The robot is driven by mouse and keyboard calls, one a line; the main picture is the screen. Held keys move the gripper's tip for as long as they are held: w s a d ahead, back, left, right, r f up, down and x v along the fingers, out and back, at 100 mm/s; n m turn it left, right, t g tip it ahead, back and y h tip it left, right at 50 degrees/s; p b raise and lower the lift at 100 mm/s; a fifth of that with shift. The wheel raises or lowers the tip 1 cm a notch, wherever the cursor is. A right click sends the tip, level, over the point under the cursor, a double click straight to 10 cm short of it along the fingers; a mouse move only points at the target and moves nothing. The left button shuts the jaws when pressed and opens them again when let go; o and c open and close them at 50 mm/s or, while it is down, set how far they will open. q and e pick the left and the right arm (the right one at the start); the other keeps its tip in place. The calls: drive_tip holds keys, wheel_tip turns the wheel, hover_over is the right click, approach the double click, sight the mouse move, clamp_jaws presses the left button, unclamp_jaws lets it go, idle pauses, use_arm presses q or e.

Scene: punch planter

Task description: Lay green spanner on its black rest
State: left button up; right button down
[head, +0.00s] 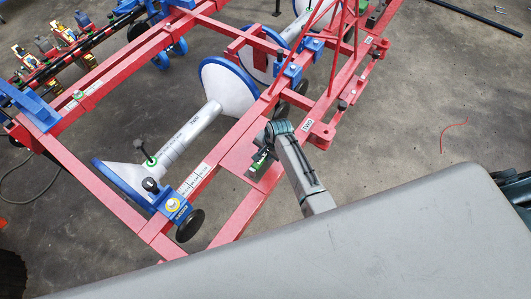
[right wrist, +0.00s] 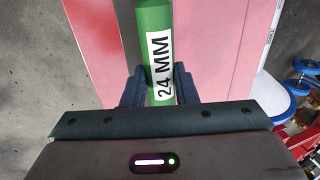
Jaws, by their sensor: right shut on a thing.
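The green spanner (head: 257,163) shows as a small green piece over a flat red plate of the red frame in the head view. My right gripper (head: 265,152) is at it, with the arm reaching in from the lower right. In the right wrist view, the spanner's green handle (right wrist: 153,18) with a white "24 MM" label runs between the two dark fingers of my right gripper (right wrist: 160,88), which is shut on it. I cannot make out the black rest for certain. My left gripper is not in view.
The red frame (head: 230,228) spans the middle. White cones with blue rims (head: 228,85) and a grey shaft (head: 188,137) lie just left of the gripper. Red uprights (head: 310,22) rise behind it.

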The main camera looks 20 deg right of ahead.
drive_tip(key=c, duration=1.3)
unclamp_jaws()
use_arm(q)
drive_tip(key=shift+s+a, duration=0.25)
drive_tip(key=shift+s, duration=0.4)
use_arm(e)
drive_tip(key=shift+o, duration=0.8)
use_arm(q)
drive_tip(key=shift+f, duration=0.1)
